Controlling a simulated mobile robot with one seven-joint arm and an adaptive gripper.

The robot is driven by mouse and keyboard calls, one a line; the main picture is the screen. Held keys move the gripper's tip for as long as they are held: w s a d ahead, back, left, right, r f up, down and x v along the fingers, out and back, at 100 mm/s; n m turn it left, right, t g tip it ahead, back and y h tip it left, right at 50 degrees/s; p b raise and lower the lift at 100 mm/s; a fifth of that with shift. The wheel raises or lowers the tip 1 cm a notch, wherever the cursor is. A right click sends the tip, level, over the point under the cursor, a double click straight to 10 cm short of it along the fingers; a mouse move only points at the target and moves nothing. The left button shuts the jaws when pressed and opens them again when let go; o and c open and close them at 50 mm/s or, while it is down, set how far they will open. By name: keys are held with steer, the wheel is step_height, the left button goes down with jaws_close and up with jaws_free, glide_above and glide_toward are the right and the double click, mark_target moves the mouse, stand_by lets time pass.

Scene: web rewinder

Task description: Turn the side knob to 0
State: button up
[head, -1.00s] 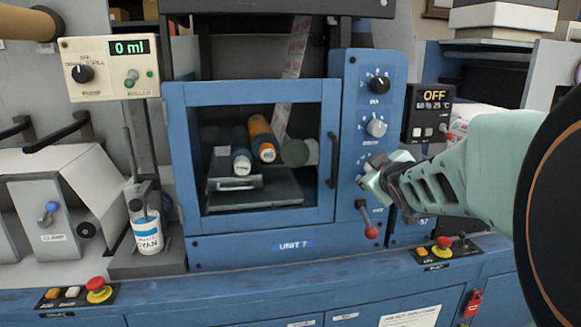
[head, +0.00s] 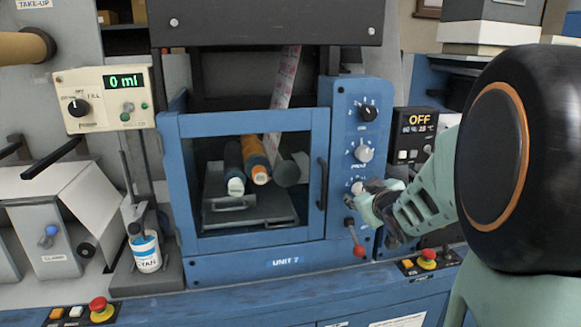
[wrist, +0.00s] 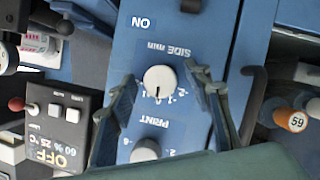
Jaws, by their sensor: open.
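The side knob (wrist: 160,82) is a round white knob on the blue panel. In the wrist view it sits between my two finger pads, with visible gaps on both sides. Its label and small scale numbers appear upside down there; a dark mark shows on its lower side, but I cannot read the exact setting. In the head view the side knob (head: 357,187) is the lowest of three knobs. My gripper (head: 370,198) is open at its lower right and covers part of its surroundings. Whether the fingers are level with the knob in depth is unclear.
The print knob (head: 363,153) and black ink knob (head: 368,113) are above it on the panel. A red-tipped lever (head: 359,250) hangs just below my gripper. A display reading OFF (head: 416,122) is to the right. The door handle (head: 322,183) is to the left.

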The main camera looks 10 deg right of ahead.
steer(key=shift+r+m+p, duration=0.3)
steer(key=shift+p, duration=0.7)
